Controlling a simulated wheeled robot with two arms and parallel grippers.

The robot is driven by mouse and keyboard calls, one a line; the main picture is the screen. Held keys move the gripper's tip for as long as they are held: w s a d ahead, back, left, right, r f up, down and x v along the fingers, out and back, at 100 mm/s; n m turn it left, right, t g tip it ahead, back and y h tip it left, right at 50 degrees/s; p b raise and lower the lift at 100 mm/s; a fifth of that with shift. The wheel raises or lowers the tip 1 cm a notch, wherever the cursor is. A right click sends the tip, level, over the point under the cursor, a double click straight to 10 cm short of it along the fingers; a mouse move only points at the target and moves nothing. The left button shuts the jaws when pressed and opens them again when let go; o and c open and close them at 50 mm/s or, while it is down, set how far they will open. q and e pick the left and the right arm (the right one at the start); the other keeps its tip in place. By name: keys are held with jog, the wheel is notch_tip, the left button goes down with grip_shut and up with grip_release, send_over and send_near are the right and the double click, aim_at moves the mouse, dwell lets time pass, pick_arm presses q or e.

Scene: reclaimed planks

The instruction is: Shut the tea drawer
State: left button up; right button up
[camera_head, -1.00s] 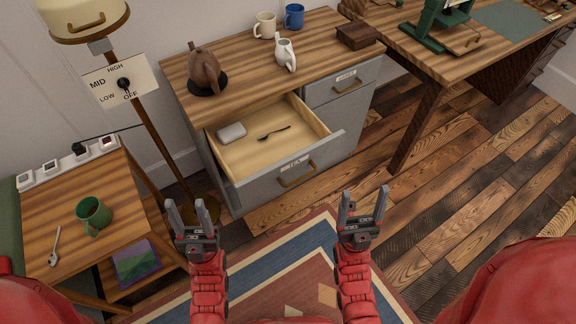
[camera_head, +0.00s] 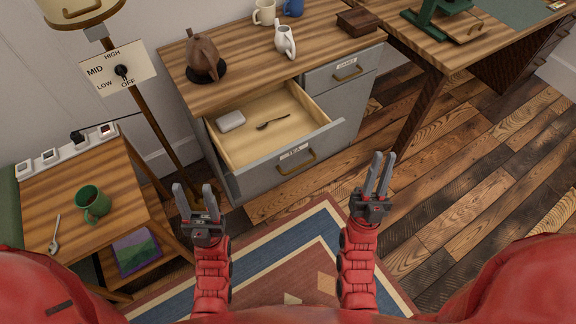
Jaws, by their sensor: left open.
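The tea drawer (camera_head: 290,160) is pulled out from the grey cabinet, with a brass handle (camera_head: 297,163) and a label on its front. Inside lie a pale tin (camera_head: 231,121) and a dark spoon (camera_head: 272,122). My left gripper (camera_head: 196,190) is open and empty, left of the drawer front and nearer to me. My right gripper (camera_head: 381,160) is to the right of the drawer front, apart from the handle. Its two fingers show a narrow gap with nothing between them.
The cabinet top (camera_head: 240,75) holds a brown teapot (camera_head: 204,58), a white jug (camera_head: 285,40), mugs and a wooden box (camera_head: 357,21). A side table (camera_head: 75,190) with a green mug (camera_head: 93,203) stands left. A lamp pole (camera_head: 160,130) rises beside the cabinet. A rug (camera_head: 280,265) covers the floor in front.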

jog(key=w+d+f+m+g+h, duration=0.1)
jog(key=w+f+g, duration=0.1)
jog(key=w+d+f+m+g+h, duration=0.1)
jog(key=w+d+f+m+g, duration=0.1)
jog(key=w+d+f+m+g+h, duration=0.1)
jog(key=w+d+f+m+g, duration=0.1)
jog(key=w, duration=0.1)
jog(key=shift+f+b, duration=0.1)
jog(key=shift+b, duration=0.25)
grip_shut()
jog(key=m+g+y+b, duration=0.2)
jog(key=g+y+b, duration=0.1)
jog(key=g+y, duration=1.15)
send_near(285, 161)
jog(key=w+f+t+y, duration=0.1)
jog(key=w+a+f+t+p, duration=0.1)
jog(key=w+f, duration=0.1)
jog(key=w+f+t+y+p, duration=0.1)
jog(key=f, duration=0.1)
jog(key=shift+w+a+y, duration=0.2)
jog(key=shift+a+y, duration=0.15)
jog(key=shift+a, duration=0.05)
jog(key=shift+w+r, duration=0.1)
